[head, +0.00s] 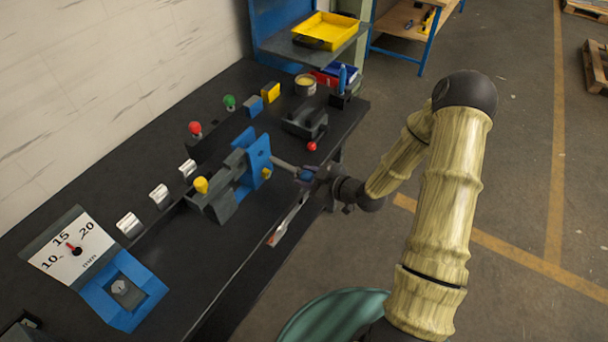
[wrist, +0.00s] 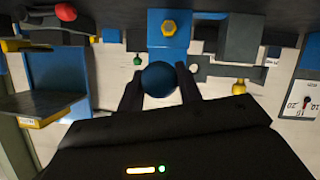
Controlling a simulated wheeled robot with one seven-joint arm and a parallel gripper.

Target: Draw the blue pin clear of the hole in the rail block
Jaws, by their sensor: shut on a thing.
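My gripper (head: 308,173) is shut on the round blue head of the blue pin (wrist: 159,80), which sits between both fingers in the wrist view. In the head view the pin's grey shaft (head: 285,165) points from my gripper toward the blue face of the rail block (head: 257,160). The shaft's far end is at or close to that face; I cannot tell whether it is in the hole. In the wrist view the blue face (wrist: 168,45) with its yellow bolt is behind the pin head, which hides the shaft and hole.
A yellow knob (head: 201,185) stands beside the block. A dark clamp-like part with a red ball (head: 312,146) lies behind my gripper. Another blue peg (head: 342,78) stands farther back. A dial (head: 75,249) is at the left. Open floor lies right of the bench.

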